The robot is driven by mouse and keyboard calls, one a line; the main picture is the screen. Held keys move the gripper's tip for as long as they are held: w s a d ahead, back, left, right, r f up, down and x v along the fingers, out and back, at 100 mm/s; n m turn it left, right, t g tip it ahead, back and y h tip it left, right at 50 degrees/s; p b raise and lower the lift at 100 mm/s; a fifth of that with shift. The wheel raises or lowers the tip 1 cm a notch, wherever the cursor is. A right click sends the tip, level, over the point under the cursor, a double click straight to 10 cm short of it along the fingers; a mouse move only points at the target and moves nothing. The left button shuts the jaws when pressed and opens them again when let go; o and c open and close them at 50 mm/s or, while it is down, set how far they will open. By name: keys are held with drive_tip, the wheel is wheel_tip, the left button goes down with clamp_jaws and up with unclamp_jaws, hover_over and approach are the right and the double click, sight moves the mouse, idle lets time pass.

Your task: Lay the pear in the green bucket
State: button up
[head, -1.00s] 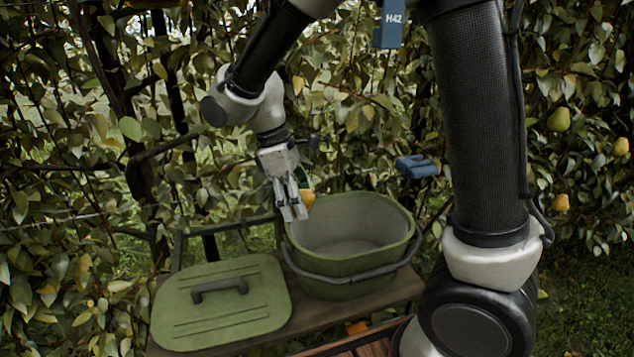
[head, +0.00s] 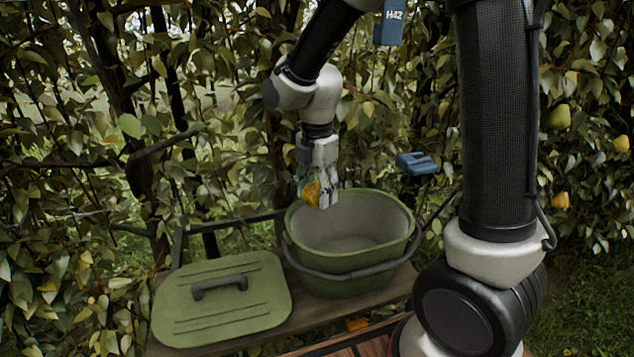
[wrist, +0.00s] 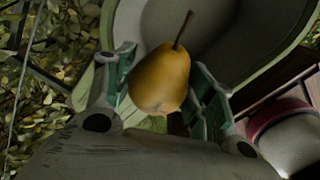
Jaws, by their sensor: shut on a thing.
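The yellow-brown pear (head: 311,193) is held between the fingers of my gripper (head: 318,190). In the wrist view the pear (wrist: 161,78) sits between the green finger pads of my gripper (wrist: 165,85), its stem pointing up and to the right. The green bucket (head: 343,288) stands open on a wooden bench, and its grey inside looks empty where it shows. My gripper points down near the bucket's back left rim, with the pear at about rim height in the picture. The bucket's pale rim and inside (wrist: 300,32) also show beyond the pear in the wrist view.
The green lid (head: 222,312) with a dark handle lies flat on the bench (head: 400,290), left of the bucket. The bucket's dark handle (head: 350,275) hangs across its front. Leafy branches form a wall behind.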

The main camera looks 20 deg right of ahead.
wheel_tip(320, 180, down, 19)
drive_tip(key=shift+r, duration=0.1)
idle(1.0)
drive_tip(key=shift+f, duration=0.4)
idle(0.8)
drive_tip(key=o, duration=1.2)
